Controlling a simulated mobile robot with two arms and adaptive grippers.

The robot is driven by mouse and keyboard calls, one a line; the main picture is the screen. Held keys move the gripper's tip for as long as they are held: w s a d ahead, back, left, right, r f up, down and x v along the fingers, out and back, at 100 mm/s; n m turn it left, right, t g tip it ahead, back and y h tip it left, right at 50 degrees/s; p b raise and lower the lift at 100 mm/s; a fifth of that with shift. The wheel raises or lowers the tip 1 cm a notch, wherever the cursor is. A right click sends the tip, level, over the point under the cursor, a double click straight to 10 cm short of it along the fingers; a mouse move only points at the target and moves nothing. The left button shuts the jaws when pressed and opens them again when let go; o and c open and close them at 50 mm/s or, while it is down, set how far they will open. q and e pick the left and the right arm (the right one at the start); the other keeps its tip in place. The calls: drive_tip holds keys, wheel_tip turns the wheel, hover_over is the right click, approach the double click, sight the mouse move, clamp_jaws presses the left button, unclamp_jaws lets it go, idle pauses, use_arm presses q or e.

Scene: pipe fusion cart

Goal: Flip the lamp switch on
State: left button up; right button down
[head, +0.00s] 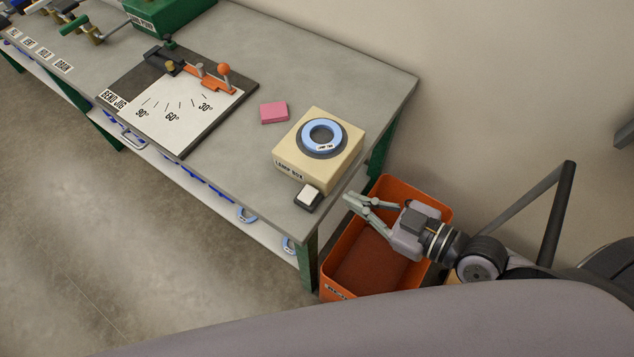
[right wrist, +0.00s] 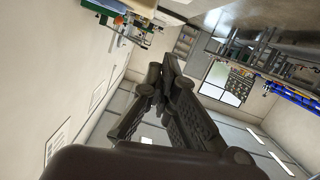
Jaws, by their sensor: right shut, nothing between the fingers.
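The lamp box (head: 292,162) is a cream block near the right end of the grey workbench, with a blue ring (head: 322,134) on its top. A small dark switch with a white rocker (head: 308,196) sits at the box's front corner, by the bench edge. I cannot tell which way the rocker is tipped. My right gripper (head: 354,202) is shut and empty, to the right of the switch and apart from it, over the orange bin. It also shows in the right wrist view (right wrist: 157,78), where neither box nor switch shows. My left gripper is not in view.
An orange bin (head: 334,286) stands on the floor by the bench's right end. A pink block (head: 273,112) and a bend jig board (head: 182,138) lie left of the box. A green box (head: 172,14) stands farther back. Bare benchtop (head: 330,72) lies behind the lamp box.

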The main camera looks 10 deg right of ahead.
drive_tip(key=p, duration=0.4)
hover_over(308, 195)
drive_tip(key=d, duration=0.2)
drive_tip(key=shift+s+a+f, duration=0.15)
drive_tip(key=shift+s+f, duration=0.1)
drive_tip(key=shift+f, duration=0.25)
drive_tip(key=shift+s+a+f, duration=0.1)
drive_tip(key=shift+s+f, duration=0.1)
drive_tip(key=shift+f, duration=0.3)
wheel_tip(308, 195, down, 3)
drive_tip(key=shift+w+f+b, duration=0.1)
drive_tip(key=shift+w+b, duration=0.05)
drive_tip(key=shift+b, duration=0.7)
drive_tip(key=shift+d+f, duration=0.3)
drive_tip(key=shift+f, duration=0.35)
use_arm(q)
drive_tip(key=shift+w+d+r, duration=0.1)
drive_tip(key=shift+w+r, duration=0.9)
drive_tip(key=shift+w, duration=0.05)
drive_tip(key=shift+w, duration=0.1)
